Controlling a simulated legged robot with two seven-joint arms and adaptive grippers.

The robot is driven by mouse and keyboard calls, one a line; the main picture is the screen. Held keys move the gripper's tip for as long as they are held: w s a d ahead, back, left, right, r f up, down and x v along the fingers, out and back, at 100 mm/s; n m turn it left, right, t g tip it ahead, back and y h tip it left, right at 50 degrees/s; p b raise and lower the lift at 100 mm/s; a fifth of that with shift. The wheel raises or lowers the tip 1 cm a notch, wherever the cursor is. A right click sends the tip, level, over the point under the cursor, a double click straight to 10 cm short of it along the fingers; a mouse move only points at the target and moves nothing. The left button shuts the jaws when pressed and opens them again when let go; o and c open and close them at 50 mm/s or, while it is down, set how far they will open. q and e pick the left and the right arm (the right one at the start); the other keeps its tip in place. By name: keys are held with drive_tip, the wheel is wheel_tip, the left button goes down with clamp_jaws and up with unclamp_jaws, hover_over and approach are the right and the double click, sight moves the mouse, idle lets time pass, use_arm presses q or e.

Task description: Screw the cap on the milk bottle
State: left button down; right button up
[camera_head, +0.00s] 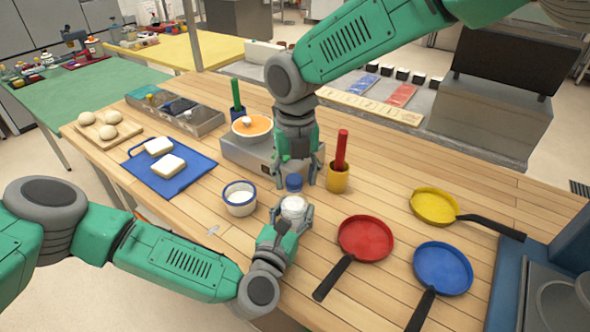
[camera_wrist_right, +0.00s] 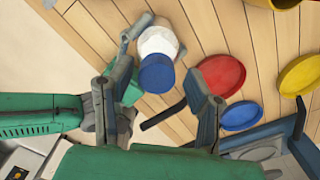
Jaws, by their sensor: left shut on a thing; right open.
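The milk bottle (camera_head: 293,209) is white and stands on the wooden table in the head view. It also shows in the right wrist view (camera_wrist_right: 158,42). A blue cap (camera_head: 294,183) is at the bottle's top; I cannot tell whether it is threaded on. It also shows in the right wrist view (camera_wrist_right: 157,73). My left gripper (camera_head: 292,217) is shut on the bottle from the near side. My right gripper (camera_head: 296,180) points down above the bottle, with its fingers open around the cap's space. In the right wrist view its fingers (camera_wrist_right: 155,105) are apart with nothing between them.
A white bowl with a blue rim (camera_head: 239,203) stands left of the bottle. A yellow cup with a red handle (camera_head: 338,178) stands behind right. Red (camera_head: 365,238), blue (camera_head: 442,268) and yellow (camera_head: 434,205) pans lie to the right. A scale-like grey box (camera_head: 238,152) stands behind.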

clamp_jaws()
drive_tip(key=m, duration=0.5)
drive_tip(key=shift+d+m, duration=0.1)
drive_tip(key=shift+m, duration=0.3)
drive_tip(key=m, duration=0.4)
drive_tip(key=shift+m, duration=0.4)
drive_tip(key=m, duration=0.9)
drive_tip(key=shift+s+a, duration=0.15)
drive_tip(key=shift+a, duration=0.05)
